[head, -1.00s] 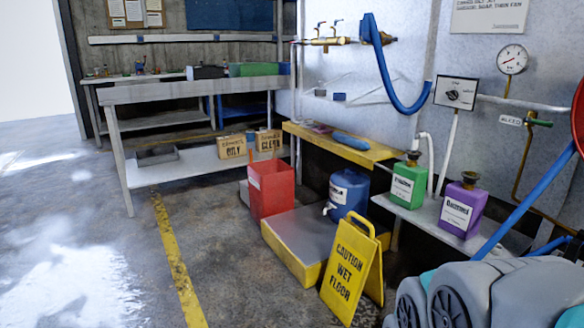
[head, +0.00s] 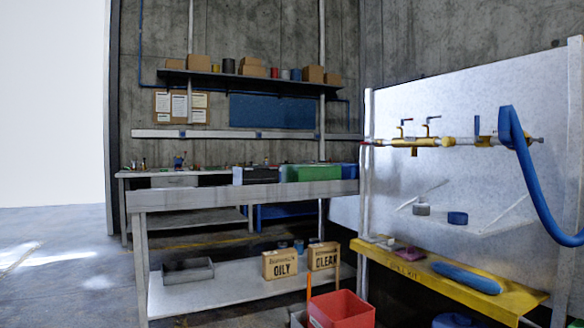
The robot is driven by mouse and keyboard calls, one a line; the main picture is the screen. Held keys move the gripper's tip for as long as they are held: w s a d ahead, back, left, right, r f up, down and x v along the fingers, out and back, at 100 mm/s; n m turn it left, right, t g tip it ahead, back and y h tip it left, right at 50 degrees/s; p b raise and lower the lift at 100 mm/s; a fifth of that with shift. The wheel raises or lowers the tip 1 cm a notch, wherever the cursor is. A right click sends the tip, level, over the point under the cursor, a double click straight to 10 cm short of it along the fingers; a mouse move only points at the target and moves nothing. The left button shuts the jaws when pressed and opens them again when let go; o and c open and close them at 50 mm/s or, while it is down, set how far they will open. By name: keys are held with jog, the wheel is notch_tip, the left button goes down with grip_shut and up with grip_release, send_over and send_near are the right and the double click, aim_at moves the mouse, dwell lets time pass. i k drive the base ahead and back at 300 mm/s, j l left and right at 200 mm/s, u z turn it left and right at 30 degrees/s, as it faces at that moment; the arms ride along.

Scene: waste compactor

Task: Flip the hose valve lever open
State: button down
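A brass pipe manifold (head: 440,142) runs along the white panel at the right. Another small blue upright part (head: 477,125) stands farther right on the pipe. A blue hose (head: 530,180) hangs over the pipe's right end and runs down out of the right edge. I cannot tell which of these is the hose valve lever or whether any is open. My gripper is not in view.
A yellow bench (head: 440,278) stands below the panel with a blue object (head: 467,278) on it. A red bin (head: 342,309) is in front. A grey table (head: 240,196) with OILY and CLEAN boxes on its lower shelf stands left. Floor at far left is clear.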

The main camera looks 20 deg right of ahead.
aim_at(477, 118)
jog(key=i+z, duration=0.15)
jog(key=i, duration=0.4)
jog(key=i+j+z, duration=0.15)
jog(key=i, duration=0.35)
jog(key=i+j+z, duration=0.15)
jog(key=i, duration=0.35)
jog(key=i+z, duration=0.25)
jog(key=z, duration=0.15)
jog(key=i+j+z, duration=0.15)
jog(key=z, duration=0.25)
jog(key=i+j+z, duration=0.25)
jog(key=z, duration=0.15)
jog(key=i+j+z, duration=0.25)
jog(key=z, duration=0.15)
